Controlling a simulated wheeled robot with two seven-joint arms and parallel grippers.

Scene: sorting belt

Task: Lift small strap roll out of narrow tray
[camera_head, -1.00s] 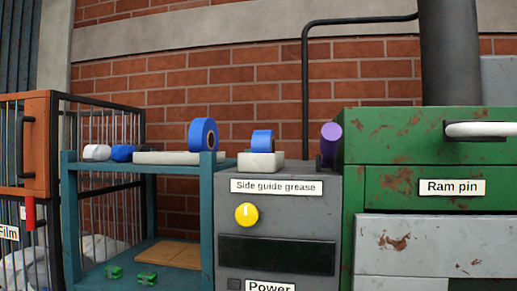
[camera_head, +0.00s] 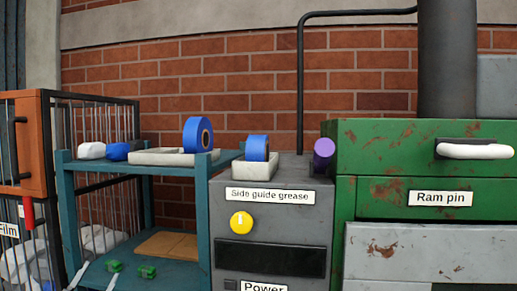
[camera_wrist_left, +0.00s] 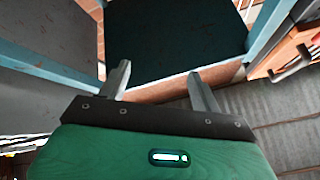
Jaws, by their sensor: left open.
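A small blue strap roll (camera_head: 257,148) stands upright in a short pale tray (camera_head: 255,168) on top of the grey cabinet. A larger blue roll (camera_head: 198,135) stands in a longer pale tray (camera_head: 150,157) on the teal rack to its left. My left gripper (camera_head: 94,279) just shows at the bottom left of the head view, low in front of the rack and well away from both rolls. In the left wrist view the left gripper (camera_wrist_left: 159,80) is open, with nothing between its fingers. My right gripper is not in view.
The teal rack (camera_head: 68,205) has a white and a blue lump on top and green pieces below. A purple roll (camera_head: 324,148) sits beside the green drawer cabinet (camera_head: 385,150). A wire cage (camera_head: 122,120) stands at left. The grey cabinet (camera_head: 220,215) has a yellow knob.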

